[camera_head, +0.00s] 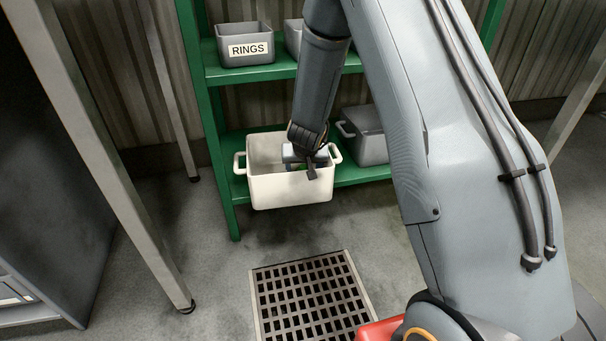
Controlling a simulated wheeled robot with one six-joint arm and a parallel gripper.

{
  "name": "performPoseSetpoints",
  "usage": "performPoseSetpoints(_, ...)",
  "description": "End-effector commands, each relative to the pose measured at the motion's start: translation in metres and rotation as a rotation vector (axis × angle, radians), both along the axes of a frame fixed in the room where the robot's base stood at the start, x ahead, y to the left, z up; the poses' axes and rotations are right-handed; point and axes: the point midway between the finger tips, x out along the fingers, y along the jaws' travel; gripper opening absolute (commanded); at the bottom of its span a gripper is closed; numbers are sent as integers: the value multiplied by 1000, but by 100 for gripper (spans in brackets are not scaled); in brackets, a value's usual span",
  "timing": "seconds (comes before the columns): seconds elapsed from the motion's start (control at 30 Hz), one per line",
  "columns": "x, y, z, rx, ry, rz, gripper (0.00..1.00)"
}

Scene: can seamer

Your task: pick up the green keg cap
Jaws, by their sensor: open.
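My gripper (308,170) points down into a white two-handled bin (291,191) on the lower green shelf. The jaws are open, and one finger shows in front of the bin's near rim. The bin's near wall and my gripper hide most of the inside.
A grey bin (370,148) stands on the lower shelf, right of the white one. A grey bin labelled RINGS (245,46) is on the upper shelf. A green shelf post (216,150) stands left of the white bin. A floor grate (312,297) lies in front.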

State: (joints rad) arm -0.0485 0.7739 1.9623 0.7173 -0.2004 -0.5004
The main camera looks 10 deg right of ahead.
Motion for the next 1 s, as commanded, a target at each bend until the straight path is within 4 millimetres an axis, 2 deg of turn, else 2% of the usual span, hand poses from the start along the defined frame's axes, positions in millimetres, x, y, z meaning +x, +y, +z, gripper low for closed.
performPoseSetpoints(0.17,0,0,1,0,0,0,63)
performPoseSetpoints(0.4,0,0,1,0,0,0,22)
performPoseSetpoints(0.77,0,0,5,0,0,0,21)
performPoseSetpoints(1.0,-1,0,33,1,-1,-2,21)
